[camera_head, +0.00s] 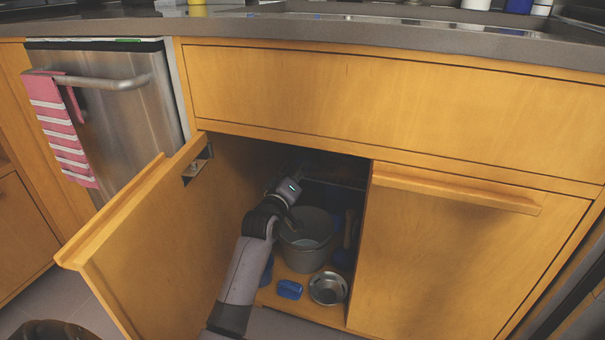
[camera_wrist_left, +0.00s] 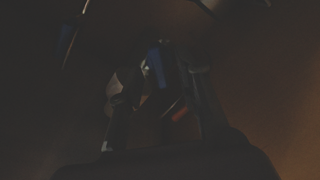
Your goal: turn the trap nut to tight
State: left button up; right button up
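My left arm reaches through the open left door into the dark sink cabinet. Its gripper (camera_head: 298,174) is up under the sink, above the grey bucket, with its fingertips lost in shadow. In the left wrist view the gripper (camera_wrist_left: 166,85) shows as two dim fingers with a gap between them. A blue piece (camera_wrist_left: 158,66) and a small brownish piece lie between or beyond the fingers. I cannot make out the trap nut or whether the fingers touch anything. My right gripper is not in view.
The grey bucket (camera_head: 306,250) stands on the cabinet floor beside my arm. A blue sponge-like block (camera_head: 289,289) and a metal bowl (camera_head: 328,289) lie in front of it. The open left door (camera_head: 165,250) flanks my arm; the right door (camera_head: 450,260) is shut.

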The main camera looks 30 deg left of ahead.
pick_arm(q)
jog(key=shift+b+x, duration=0.55)
jog(key=shift+x, duration=1.25)
jog(key=shift+c, duration=0.4)
grip_shut()
